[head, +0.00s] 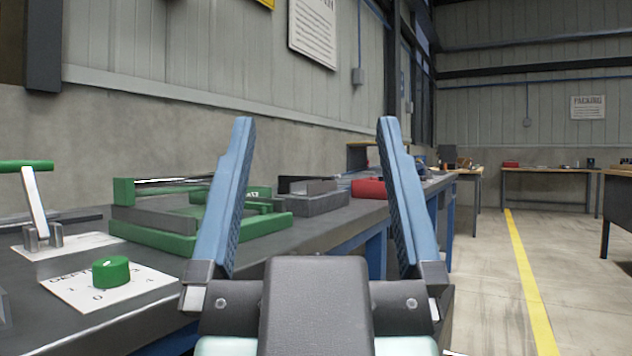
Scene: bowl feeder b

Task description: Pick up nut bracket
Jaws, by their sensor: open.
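My gripper (316,125) is open and empty, with its two blue fingers pointing up and spread wide. It stands in the foreground at the front edge of the workbench, in front of the things on it. No part is clearly recognisable as the nut bracket. A grey angled piece (314,187) on a dark grey block (318,205) shows between the fingers, further back on the bench; I cannot tell whether it is the bracket. My left finger hides part of a green fixture (160,232) that carries grey bars.
The dark workbench (345,222) runs along the wall. A green knob (111,271) on a white dial plate and a green-handled lever (36,203) are at left. A red object (368,188) lies further back. Open floor with a yellow line (527,280) is at right.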

